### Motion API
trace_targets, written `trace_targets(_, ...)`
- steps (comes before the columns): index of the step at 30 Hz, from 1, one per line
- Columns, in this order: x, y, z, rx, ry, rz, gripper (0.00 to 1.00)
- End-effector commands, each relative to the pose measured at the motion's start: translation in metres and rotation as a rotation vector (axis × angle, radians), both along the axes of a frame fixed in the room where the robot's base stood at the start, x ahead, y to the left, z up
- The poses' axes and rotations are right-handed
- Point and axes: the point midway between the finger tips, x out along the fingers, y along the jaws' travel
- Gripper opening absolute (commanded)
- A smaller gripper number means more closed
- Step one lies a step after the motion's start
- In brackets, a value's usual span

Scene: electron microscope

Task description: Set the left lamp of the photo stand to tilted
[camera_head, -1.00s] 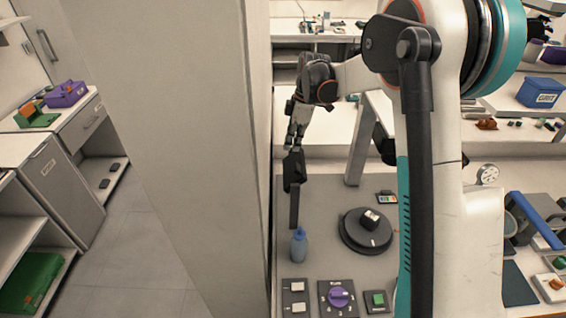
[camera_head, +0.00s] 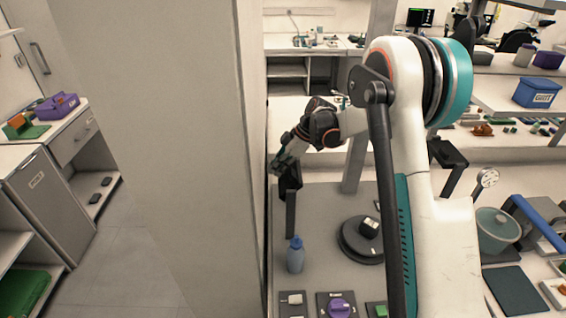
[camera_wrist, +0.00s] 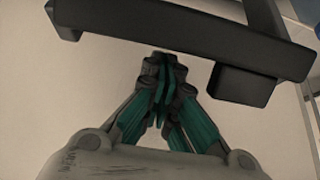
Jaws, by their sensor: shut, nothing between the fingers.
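The photo stand has a grey base board (camera_head: 325,200) and a pale upright column (camera_head: 355,160). Its left lamp (camera_head: 290,180) is a dark head on a dark upright arm at the board's left side. The right lamp (camera_head: 447,153) is dark and partly hidden behind my arm. My gripper (camera_head: 279,165) is close above the left lamp's head; I cannot tell if they touch. In the wrist view my gripper's fingers (camera_wrist: 162,85) are together and empty, just below a dark bar with a block, which looks like the left lamp (camera_wrist: 180,42). Its tilt is hard to judge.
A blue bottle (camera_head: 295,256) stands by the lamp arm's foot. A black turntable (camera_head: 362,240) holds a small dark block. A purple knob (camera_head: 340,307) sits at the front. A large pale wall panel (camera_head: 160,150) rises close to the left of my gripper.

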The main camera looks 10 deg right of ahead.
Motion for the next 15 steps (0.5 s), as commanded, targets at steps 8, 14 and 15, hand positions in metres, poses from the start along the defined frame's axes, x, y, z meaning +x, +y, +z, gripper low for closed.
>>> trace_targets(8,0.001,0.0055,-0.0084,0.0,0.0,0.0,0.0)
trace_targets(14,0.0008,0.0053,-0.0082,-0.001,0.0,0.0,0.0)
trace_targets(15,0.0009,0.005,-0.0091,-0.001,0.0,0.0,0.0)
